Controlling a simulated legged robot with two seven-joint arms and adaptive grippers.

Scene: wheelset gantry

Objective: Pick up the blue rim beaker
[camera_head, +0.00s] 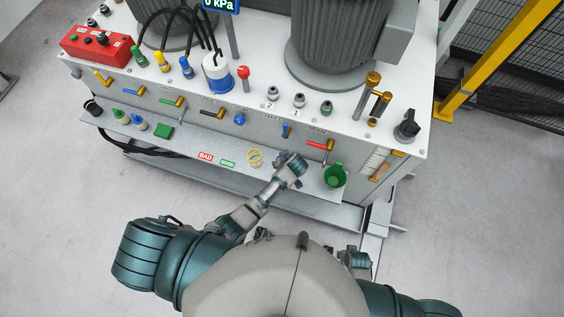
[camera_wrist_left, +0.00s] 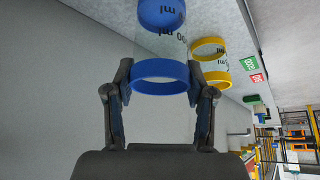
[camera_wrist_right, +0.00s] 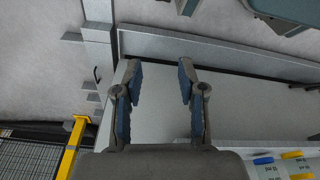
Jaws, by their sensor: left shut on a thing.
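The blue rim beaker (camera_wrist_left: 161,72) is clear, with blue bands and ml markings. It sits between the fingertips of my left gripper (camera_wrist_left: 159,83), which is shut on it by its blue band. In the head view my left gripper (camera_head: 291,167) is over the front shelf, and the hand hides the beaker there. My right gripper (camera_wrist_right: 160,80) is open and empty in the right wrist view, away from the beaker.
A yellow-rimmed beaker (camera_head: 255,157) stands close beside the left hand and also shows in the left wrist view (camera_wrist_left: 212,78). A green container (camera_head: 335,176) stands to the right on the shelf. BAD (camera_head: 205,156) and green (camera_head: 228,163) labels lie left.

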